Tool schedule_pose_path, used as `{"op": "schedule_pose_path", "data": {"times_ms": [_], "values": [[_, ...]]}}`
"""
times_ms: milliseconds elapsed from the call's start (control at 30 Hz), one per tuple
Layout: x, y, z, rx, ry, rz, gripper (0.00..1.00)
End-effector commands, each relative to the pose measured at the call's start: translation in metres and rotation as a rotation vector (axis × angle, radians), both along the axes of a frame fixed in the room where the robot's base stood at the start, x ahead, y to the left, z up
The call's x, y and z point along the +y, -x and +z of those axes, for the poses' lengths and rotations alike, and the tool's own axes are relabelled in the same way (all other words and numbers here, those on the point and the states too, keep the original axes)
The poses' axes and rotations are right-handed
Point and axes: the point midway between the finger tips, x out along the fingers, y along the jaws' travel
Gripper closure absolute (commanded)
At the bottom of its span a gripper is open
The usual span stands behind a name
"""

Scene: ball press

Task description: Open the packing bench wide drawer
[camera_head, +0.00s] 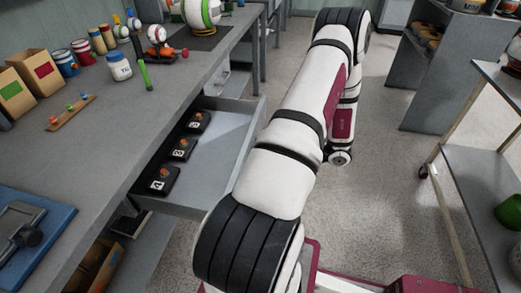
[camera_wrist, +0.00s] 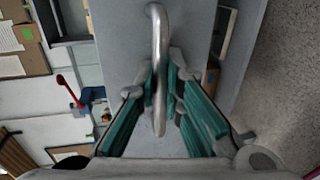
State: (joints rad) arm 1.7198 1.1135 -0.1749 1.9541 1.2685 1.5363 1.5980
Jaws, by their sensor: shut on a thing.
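The wide drawer (camera_head: 222,152) of the grey packing bench (camera_head: 112,125) is pulled out in the head view, its inside open to view. Three black numbered blocks with small orange parts lie along its left side. In the wrist view, the metal bar handle (camera_wrist: 157,30) stands on the grey drawer front (camera_wrist: 118,42). My gripper (camera_wrist: 164,82) has its teal-padded fingers on either side of the handle and is shut on it. In the head view my arm hides the gripper, the handle and the drawer's near right part.
Balls, jars, boxes and a blue press base (camera_head: 30,232) stand on the bench top. A lower shelf with cartons (camera_head: 103,262) is below. A trolley (camera_head: 480,190) stands at right. The speckled floor (camera_head: 385,165) between is clear.

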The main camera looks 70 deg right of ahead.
Motion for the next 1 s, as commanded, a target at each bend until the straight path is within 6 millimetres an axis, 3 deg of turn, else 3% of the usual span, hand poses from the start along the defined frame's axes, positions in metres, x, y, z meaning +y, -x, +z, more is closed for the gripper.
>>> {"op": "schedule_pose_path", "data": {"times_ms": [400,433,467,800,1000], "values": [[0.0,0.0,0.0,0.001,0.0,-0.001,1.0],[0.0,0.0,0.0,0.001,0.0,-0.001,0.85],[0.0,0.0,0.0,0.001,0.0,-0.001,0.82],[0.0,0.002,0.0,0.0,0.0,-0.001,0.82],[-0.003,0.025,0.005,0.002,0.001,-0.003,0.82]]}}
